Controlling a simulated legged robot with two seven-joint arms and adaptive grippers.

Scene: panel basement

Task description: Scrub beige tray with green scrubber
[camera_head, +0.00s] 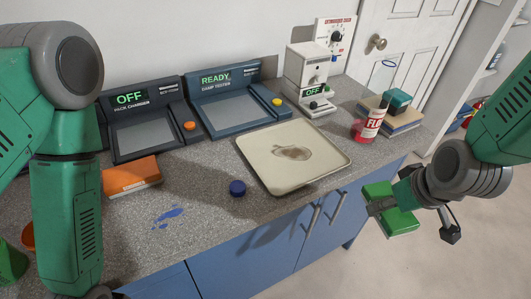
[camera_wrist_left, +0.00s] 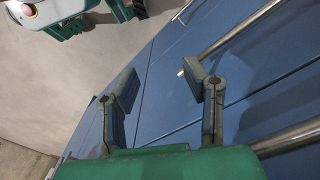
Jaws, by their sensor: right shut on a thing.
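The beige tray (camera_head: 253,155) lies on the grey speckled counter in the head view, near its front edge. A grey-brown stain (camera_head: 292,153) marks its inner surface. My right gripper (camera_head: 385,204) is shut on the green scrubber (camera_head: 403,222). It holds the scrubber in the air to the right of the tray, in front of the counter's blue cabinets and apart from the tray. My left gripper (camera_wrist_left: 165,95) shows in the left wrist view with its fingers spread apart and nothing between them. It is beside the blue cabinet front. In the head view the left gripper's fingers are out of frame.
A battery pack charger (camera_head: 145,130) and a damp tester (camera_head: 230,105) stand at the back. An orange box (camera_head: 132,177), a blue cap (camera_head: 237,188) and a blue spill (camera_head: 168,215) lie left of the tray.

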